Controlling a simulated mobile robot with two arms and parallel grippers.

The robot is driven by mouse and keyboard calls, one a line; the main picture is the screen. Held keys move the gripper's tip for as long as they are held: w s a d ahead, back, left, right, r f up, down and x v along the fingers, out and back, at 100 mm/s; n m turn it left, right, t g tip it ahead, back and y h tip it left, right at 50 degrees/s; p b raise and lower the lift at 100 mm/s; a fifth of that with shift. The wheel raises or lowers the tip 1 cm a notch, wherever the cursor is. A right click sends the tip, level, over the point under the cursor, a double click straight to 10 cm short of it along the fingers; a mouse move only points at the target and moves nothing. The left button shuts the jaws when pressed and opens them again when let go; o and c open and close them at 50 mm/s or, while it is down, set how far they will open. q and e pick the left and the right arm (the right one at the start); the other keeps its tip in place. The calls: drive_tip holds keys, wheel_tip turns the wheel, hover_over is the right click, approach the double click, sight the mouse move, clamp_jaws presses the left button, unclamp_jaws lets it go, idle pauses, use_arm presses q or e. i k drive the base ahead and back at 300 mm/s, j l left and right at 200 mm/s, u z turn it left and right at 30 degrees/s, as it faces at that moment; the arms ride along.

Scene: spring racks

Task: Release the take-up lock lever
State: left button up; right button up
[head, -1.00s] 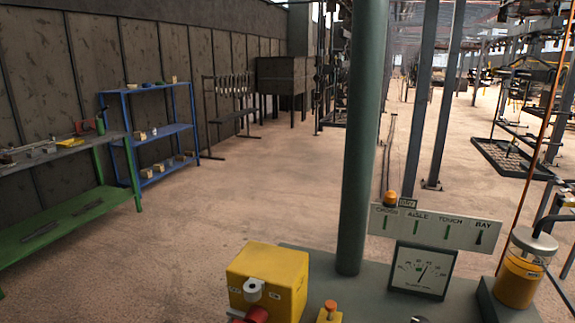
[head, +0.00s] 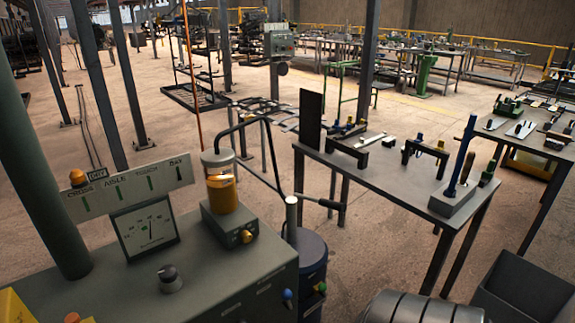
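No part is clearly labelled as the take-up lock lever. A tall blue lever (head: 463,155) stands upright, slightly tilted, on a grey block (head: 452,200) at the front right of a grey bench. A shorter dark handle (head: 467,168) is beside it. Another lever, with a black grip (head: 331,204), sticks out sideways near a pale post (head: 292,215) by the control console. I cannot tell which of these is the lock lever. Neither of my grippers is in view.
The console (head: 225,275) with gauge (head: 145,230), knob (head: 169,277) and amber jar (head: 221,190) fills the lower left. The bench (head: 395,185) stands to its right. A green post (head: 42,190) rises at left. A dark bin (head: 520,290) is lower right. Open floor lies behind.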

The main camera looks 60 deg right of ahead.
sight(286, 295)
drive_tip(key=z, duration=1.7)
drive_tip(key=k+l, duration=0.1)
drive_tip(key=l, duration=0.35)
drive_tip(key=k+l, duration=0.1)
drive_tip(key=l, duration=0.35)
